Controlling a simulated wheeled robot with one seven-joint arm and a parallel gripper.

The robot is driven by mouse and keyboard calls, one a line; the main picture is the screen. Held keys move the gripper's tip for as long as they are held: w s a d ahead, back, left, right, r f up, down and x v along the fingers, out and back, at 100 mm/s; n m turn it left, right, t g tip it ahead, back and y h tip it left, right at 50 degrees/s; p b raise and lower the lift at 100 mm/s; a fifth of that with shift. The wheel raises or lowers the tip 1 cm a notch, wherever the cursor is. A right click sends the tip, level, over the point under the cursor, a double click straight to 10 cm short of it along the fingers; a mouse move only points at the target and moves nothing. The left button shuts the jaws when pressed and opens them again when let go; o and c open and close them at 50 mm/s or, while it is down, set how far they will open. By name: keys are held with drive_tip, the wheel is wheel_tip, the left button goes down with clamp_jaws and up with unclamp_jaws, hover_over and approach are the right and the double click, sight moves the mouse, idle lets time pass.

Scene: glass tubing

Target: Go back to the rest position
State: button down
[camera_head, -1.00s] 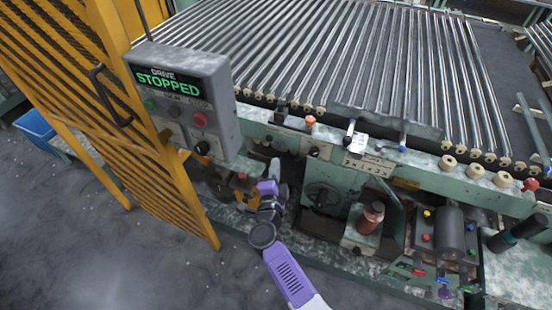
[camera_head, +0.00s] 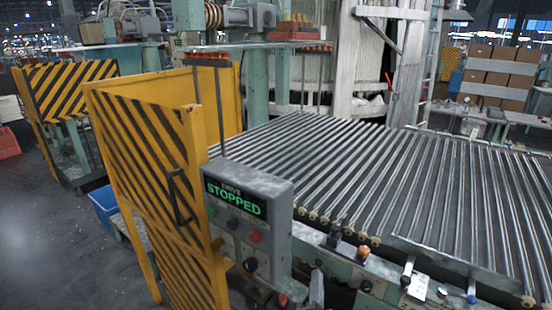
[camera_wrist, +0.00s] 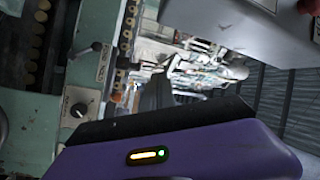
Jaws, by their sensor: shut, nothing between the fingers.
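In the wrist view, my gripper (camera_wrist: 156,95) shows as a narrow dark grey finger shape beyond the purple wrist housing with its small lit indicator. It is shut, with nothing seen held. In the head view, only a grey tip of my gripper (camera_head: 316,289) rises at the bottom edge, just right of the grey control box (camera_head: 248,232). The box display reads "DRIVE STOPPED" in green. The rest of my arm is below the head view.
A yellow-and-black striped guard (camera_head: 140,165) stands left of the box. A blue bin (camera_head: 104,208) sits behind the guard. Grey floor is open at left.

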drive_tip(key=s+d+n+g+y+b, duration=0.1)
drive_tip(key=s+d+n+b, duration=0.1)
drive_tip(key=s, duration=1.4)
drive_tip(key=s+d+r+n+g+y+b, duration=0.1)
drive_tip(key=s+d+n, duration=0.3)
drive_tip(key=s, duration=1.1)
drive_tip(key=s+d+n+g+b, duration=0.2)
drive_tip(key=s+n, duration=0.5)
drive_tip(key=s, duration=0.9)
drive_tip(key=shift+s+d+r+n+g+y+b, duration=0.2)
drive_tip(key=shift+s+d+n+g+y+b, duration=0.15)
drive_tip(key=shift+d, duration=0.25)
